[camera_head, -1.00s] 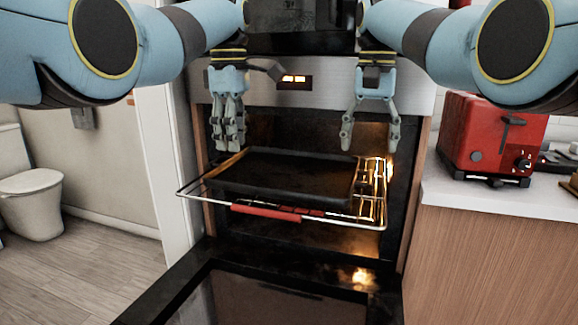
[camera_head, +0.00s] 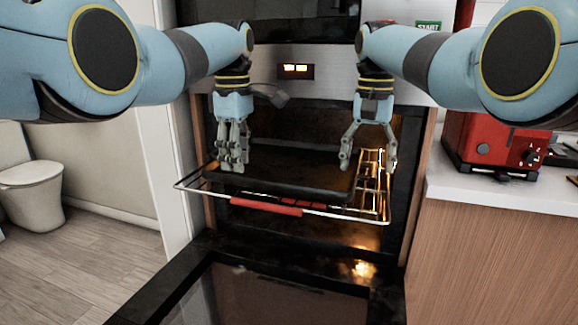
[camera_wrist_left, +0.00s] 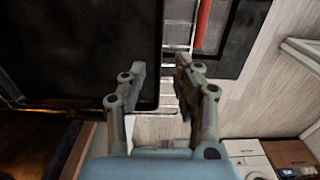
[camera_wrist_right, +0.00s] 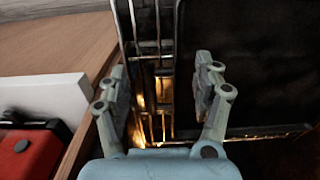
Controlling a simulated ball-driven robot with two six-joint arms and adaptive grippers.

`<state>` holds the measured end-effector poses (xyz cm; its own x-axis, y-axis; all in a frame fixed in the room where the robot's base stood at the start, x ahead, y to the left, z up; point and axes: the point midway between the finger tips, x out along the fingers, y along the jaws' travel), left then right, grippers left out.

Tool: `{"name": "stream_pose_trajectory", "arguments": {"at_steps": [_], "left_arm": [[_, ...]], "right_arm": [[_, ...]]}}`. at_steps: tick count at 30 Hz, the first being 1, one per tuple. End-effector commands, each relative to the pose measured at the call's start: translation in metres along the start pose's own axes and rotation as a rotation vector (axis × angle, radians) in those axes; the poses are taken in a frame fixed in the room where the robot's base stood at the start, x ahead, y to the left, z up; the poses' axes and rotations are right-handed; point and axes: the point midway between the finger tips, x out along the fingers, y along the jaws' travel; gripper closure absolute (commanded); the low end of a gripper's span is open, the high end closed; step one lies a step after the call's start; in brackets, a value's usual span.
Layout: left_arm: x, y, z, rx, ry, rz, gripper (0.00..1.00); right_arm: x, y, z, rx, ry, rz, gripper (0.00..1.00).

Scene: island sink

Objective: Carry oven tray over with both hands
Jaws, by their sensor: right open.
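The black oven tray (camera_head: 295,167) lies on a pulled-out wire rack (camera_head: 340,216) in front of the oven opening. My left gripper (camera_head: 232,165) is at the tray's left edge, pointing down. In the left wrist view its fingers are apart, with the edge of the tray (camera_wrist_left: 80,50) between them and no clear contact. My right gripper (camera_head: 367,163) is open at the tray's right edge. In the right wrist view one finger is over the tray (camera_wrist_right: 250,60) and the other is beyond its edge, over the rack wires.
The oven door (camera_head: 270,290) is folded down below the rack. The rack has a red front strip (camera_head: 265,206). A red toaster (camera_head: 495,145) stands on the right counter (camera_head: 500,197). A toilet (camera_head: 30,190) and open floor are at the left.

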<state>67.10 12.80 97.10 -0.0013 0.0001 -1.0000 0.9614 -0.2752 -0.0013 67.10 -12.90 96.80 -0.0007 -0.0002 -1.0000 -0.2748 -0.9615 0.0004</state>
Motion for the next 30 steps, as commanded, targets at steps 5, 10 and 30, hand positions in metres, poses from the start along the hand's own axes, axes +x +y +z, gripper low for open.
{"name": "stream_pose_trajectory", "arguments": {"at_steps": [5,10,30], "left_arm": [[0.025,0.0,0.0,0.0,0.0,-0.001,0.69],[0.036,0.0,0.0,0.0,0.0,0.0,0.69],[0.038,0.0,-0.001,-0.001,0.001,0.001,1.0]], "right_arm": [[0.025,0.0,0.0,0.0,-0.003,0.001,0.32],[0.036,0.0,0.0,0.001,0.001,0.0,0.32],[0.038,0.0,0.0,0.001,0.0,0.0,0.78]]}}
